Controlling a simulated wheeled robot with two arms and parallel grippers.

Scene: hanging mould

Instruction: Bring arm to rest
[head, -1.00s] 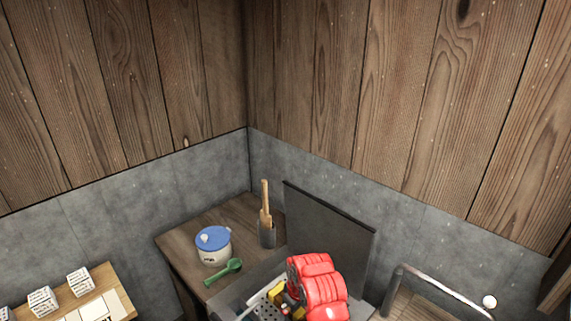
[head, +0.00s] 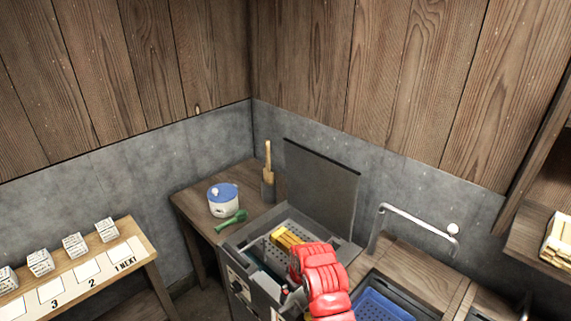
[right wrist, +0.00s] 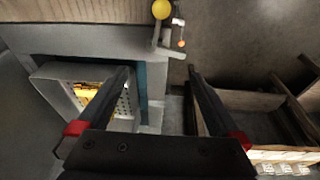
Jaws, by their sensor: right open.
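My right arm (head: 322,280) with red covers reaches over the front of an open grey box-shaped unit (head: 240,290) in the head view. In the right wrist view my right gripper (right wrist: 158,75) has its two dark fingers wide apart with nothing between them. A yellow object (head: 287,238) lies in the unit's perforated tray, just beyond the arm. It also shows left of the fingers in the right wrist view (right wrist: 88,92). My left gripper is not in view.
The unit's dark lid (head: 322,185) stands raised behind it. A metal rail (head: 415,218) and blue basket (head: 380,306) are at right; a numbered board (head: 75,280) is at left.

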